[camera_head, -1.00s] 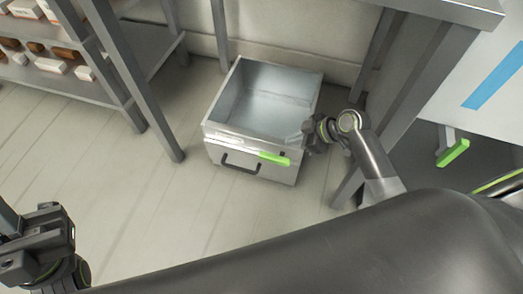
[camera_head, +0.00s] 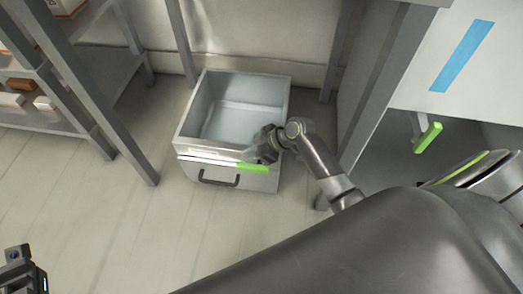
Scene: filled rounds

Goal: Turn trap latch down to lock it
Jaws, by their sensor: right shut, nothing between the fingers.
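My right gripper (camera_head: 261,149) is shut and empty, at the box's front right corner just above the green bar. I cannot tell whether it touches the bar, and its fingertips are hard to make out. My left gripper (camera_head: 20,270) is only partly in view at the bottom left, away from the box. Whether its jaws are open is not clear.
A black handle (camera_head: 218,182) is on the box's front. A grey shelf rack (camera_head: 97,100) stands at the left. A table leg (camera_head: 372,85) is close to my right arm. Another green bar (camera_head: 428,138) hangs at the right under a white panel (camera_head: 425,75). Floor in front is clear.

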